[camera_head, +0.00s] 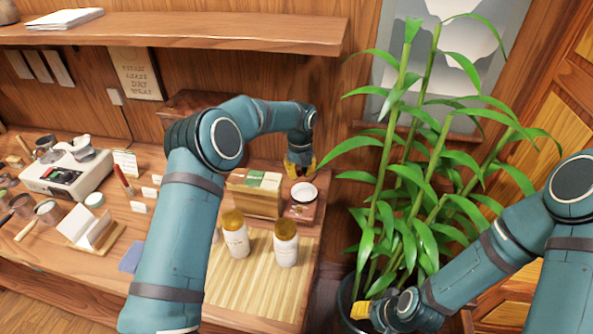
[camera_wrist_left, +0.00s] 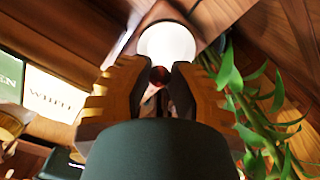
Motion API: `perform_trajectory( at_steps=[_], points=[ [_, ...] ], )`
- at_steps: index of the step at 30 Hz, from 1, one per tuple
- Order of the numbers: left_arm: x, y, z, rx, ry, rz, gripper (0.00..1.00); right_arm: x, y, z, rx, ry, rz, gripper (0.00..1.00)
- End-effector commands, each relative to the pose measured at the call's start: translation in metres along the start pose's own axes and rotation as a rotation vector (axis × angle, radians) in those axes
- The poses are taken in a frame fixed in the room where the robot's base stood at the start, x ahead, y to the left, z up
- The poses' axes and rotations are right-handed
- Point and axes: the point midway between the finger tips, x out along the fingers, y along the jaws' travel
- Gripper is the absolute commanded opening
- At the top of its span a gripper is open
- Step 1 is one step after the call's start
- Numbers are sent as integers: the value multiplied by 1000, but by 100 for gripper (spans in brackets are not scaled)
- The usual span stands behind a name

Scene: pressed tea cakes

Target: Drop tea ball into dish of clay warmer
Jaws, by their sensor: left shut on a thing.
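My left gripper (camera_head: 300,171) is just above the clay warmer (camera_head: 301,213), at the right end of the counter. The warmer is a reddish-brown block with a round white dish (camera_head: 304,192) on top. In the left wrist view my left gripper (camera_wrist_left: 158,82) is shut on a small dark red tea ball (camera_wrist_left: 159,76), with the white dish (camera_wrist_left: 166,42) behind the fingertips. The ball is too small to make out in the head view. My right gripper (camera_head: 361,310) is low at the bottom, by the plant pot; its opening is unclear.
A wooden box of packets (camera_head: 255,200) stands just left of the warmer. Two white jars with brown lids (camera_head: 235,240) stand on a slatted tray (camera_head: 262,285) in front. A tall leafy plant (camera_head: 415,180) rises close on the right. A shelf (camera_head: 180,30) hangs above.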

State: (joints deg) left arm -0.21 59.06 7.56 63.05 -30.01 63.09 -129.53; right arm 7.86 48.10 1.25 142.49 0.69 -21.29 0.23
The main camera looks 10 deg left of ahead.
Motion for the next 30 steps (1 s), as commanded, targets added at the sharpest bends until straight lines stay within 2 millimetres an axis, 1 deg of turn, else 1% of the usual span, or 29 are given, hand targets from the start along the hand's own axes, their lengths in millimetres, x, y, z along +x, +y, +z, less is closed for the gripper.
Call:
perform_trajectory(
  at_steps=[3, 8, 21, 25, 30],
  points=[
    [2, -2, 0, 7, 2, 1, 6, -2, 0, -1, 1, 1, 0, 47],
    [9, -2, 1, 7, 1, 1, 6, 4, 2, 0, 1, 1, 1, 47],
    [55, -1, 1, 6, 2, 1, 6, 32, 11, 6, -2, -7, 5, 47],
    [61, -1, 1, 6, 1, 1, 6, 35, 12, 8, -3, -10, 4, 47],
    [61, -1, 1, 6, 1, 1, 6, 34, 12, 8, -3, -10, 4, 47]
  ],
)
